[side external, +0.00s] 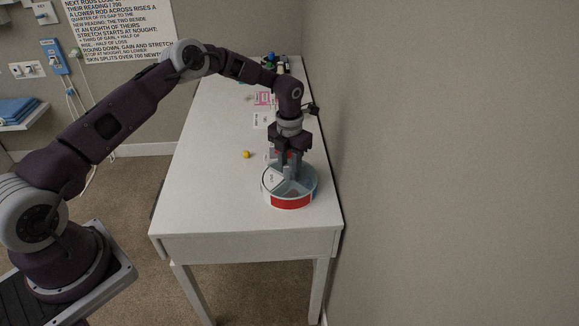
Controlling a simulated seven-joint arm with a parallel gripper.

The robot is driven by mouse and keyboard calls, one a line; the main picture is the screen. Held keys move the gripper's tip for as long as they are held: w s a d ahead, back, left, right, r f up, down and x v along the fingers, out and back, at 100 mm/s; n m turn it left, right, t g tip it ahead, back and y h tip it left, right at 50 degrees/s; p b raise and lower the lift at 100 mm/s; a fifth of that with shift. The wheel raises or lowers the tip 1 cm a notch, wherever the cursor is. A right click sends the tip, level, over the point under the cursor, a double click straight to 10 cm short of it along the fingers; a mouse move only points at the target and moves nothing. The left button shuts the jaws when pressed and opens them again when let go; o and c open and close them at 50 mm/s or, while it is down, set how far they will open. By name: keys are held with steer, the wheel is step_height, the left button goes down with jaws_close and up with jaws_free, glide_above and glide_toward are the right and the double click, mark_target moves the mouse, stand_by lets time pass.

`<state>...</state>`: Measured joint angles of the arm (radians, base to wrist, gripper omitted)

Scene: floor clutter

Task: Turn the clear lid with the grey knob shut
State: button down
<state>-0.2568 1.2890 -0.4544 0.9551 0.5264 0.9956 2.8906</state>
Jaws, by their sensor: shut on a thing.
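A round, shallow container (292,201) with a red label on its front wall stands upright on the white table near its right edge. Its top looks like the clear lid (299,187), with pale wedge-shaped parts showing through. My gripper (288,171) points straight down over the middle of the container and is shut on the grey knob. The fingers hide most of the knob. I cannot tell from this view how far the lid is turned or how it sits on the rim.
The white table (210,190) is clear to the left and in front of the container. A small yellow thing (246,154) lies to its left. Cards (262,119) and small blue and dark items (272,60) lie farther back. A plain wall rises close along the right side.

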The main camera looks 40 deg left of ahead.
mark_target(290, 166)
steer(key=shift+m, duration=0.5)
steer(key=c, duration=1.1)
jaws_free()
steer(key=shift+o, duration=0.2)
step_height(290, 166, up, 8)
steer(key=shift+f, duration=0.25)
steer(key=s+d+r+n+t+y, duration=0.1)
steer(key=s+d+r+n, duration=0.1)
steer(key=s+r+n, duration=0.8)
steer(key=s+d+r+n+t+y, duration=0.15)
steer(key=s+r+n, duration=0.4)
steer(key=r, duration=0.75)
steer(key=s+d+r+n+t+h, duration=0.1)
steer(key=s+n+t+h, duration=0.1)
steer(key=s+n, duration=1.8)
steer(key=s+t, duration=0.1)
steer(key=s, duration=0.1)
steer(key=shift+s+r+n, duration=0.15)
steer(key=shift+s+n, duration=0.2)
steer(key=shift+s, duration=0.05)
